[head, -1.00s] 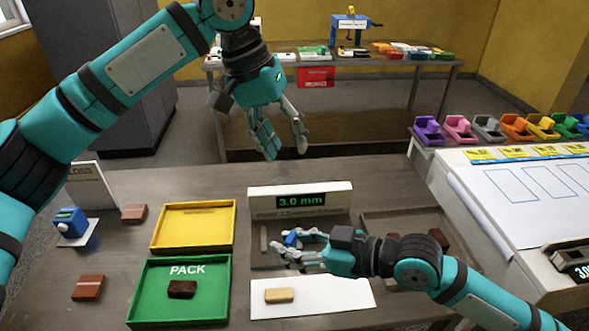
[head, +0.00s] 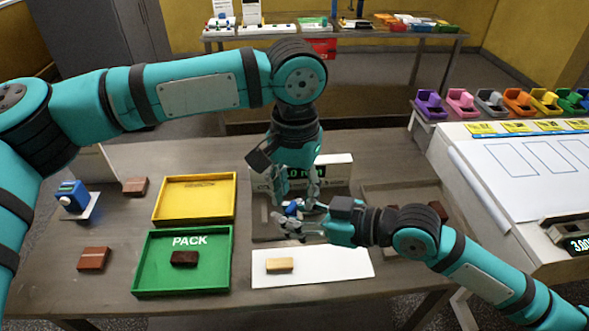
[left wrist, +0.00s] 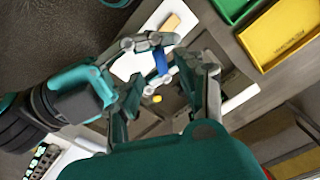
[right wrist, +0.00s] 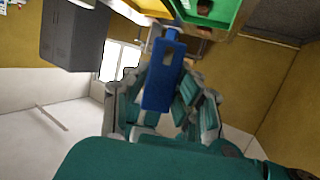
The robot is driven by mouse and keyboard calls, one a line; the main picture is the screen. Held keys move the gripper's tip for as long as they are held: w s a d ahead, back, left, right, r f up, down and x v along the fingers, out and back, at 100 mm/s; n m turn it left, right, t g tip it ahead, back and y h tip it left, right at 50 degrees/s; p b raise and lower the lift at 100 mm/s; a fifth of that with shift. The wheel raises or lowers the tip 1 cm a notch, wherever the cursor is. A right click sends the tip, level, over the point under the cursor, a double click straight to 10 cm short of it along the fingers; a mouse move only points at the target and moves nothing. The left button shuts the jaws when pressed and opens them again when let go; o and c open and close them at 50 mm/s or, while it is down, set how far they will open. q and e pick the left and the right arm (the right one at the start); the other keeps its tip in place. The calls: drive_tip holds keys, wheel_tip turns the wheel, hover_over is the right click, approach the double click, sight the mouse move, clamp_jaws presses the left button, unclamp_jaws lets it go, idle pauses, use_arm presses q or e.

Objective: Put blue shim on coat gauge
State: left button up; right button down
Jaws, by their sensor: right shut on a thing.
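The blue shim (head: 293,208) is in my right gripper (head: 285,224), which is shut on it above the dark recessed tray in front of the digital display bar (head: 337,172). In the right wrist view the shim (right wrist: 160,85) stands out lengthwise from between the fingers and has a slot near its far end. My left gripper (head: 295,192) points down just above the shim, fingers apart and empty. In the left wrist view the shim (left wrist: 161,62) shows beyond the gap between its open fingers. The display bar is partly hidden behind the left gripper, so its reading is unclear.
A yellow tray (head: 232,190) and a green PACK tray (head: 226,270) holding a dark bar are at left. A tan bar (head: 280,265) lies on a white sheet (head: 340,266) in front. Coloured holders line the right side. A blue device (head: 73,196) stands far left.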

use_arm(q)
drive_tip(key=shift+f, duration=0.7)
clamp_jaws()
use_arm(e)
drive_tip(key=c, duration=1.1)
unclamp_jaws()
drive_tip(key=shift+o, duration=0.4)
drive_tip(key=shift+d, duration=0.1)
